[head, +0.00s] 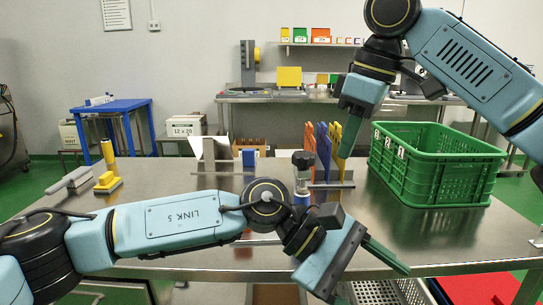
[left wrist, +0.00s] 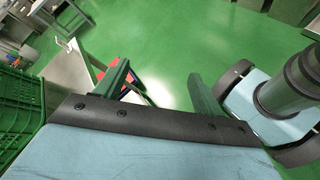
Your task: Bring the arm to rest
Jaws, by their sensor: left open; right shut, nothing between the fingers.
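My left arm reaches in from the left across the front of the steel table (head: 150,215). Its gripper (head: 374,284) is open, with its green fingers spread at the table's front edge. In the left wrist view the left gripper (left wrist: 162,92) has nothing between its fingers but the green floor and a bit of a red thing further off. My right arm comes in from the upper right. Its gripper (head: 345,148) is shut and empty, pointing down above the table, left of the green crate (head: 465,150). It overlaps the coloured upright packets (head: 323,150) in the picture.
The crate also shows at the left of the left wrist view (left wrist: 22,105). A white holder (head: 208,150), a small bottle (head: 107,152) and a yellow block (head: 107,182) stand on the table. A blue table (head: 112,107) is behind. The table's left middle is largely bare.

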